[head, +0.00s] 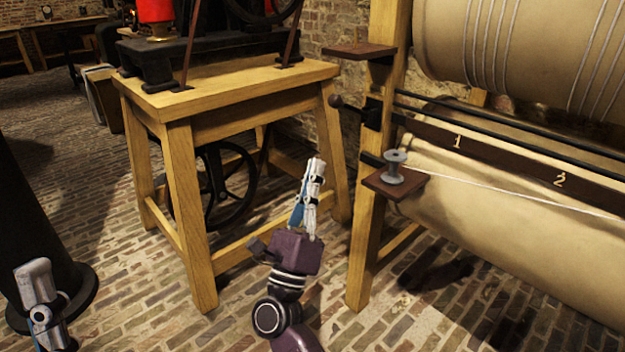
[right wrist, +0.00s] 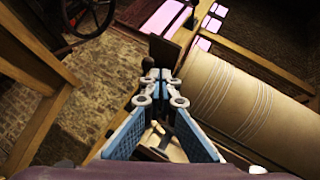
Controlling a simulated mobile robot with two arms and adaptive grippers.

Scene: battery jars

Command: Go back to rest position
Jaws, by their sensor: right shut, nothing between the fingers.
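My right gripper (head: 316,168) points upward in the middle of the head view, in front of the gap between the wooden table and the roller frame. Its fingers are shut together and hold nothing. In the right wrist view the right gripper (right wrist: 158,76) also shows its tips together. My left gripper (head: 40,290) shows only in part at the lower left of the head view, low in front of a dark round column base. I cannot tell whether its fingers are open or shut.
A wooden table (head: 240,78) bearing dark machinery stands left of my right gripper. To the right, a wooden post (head: 368,235) carries a small shelf (head: 398,187) with a grey spool (head: 395,166). Large pale rollers (head: 500,215) fill the right side. Brick floor is open in front.

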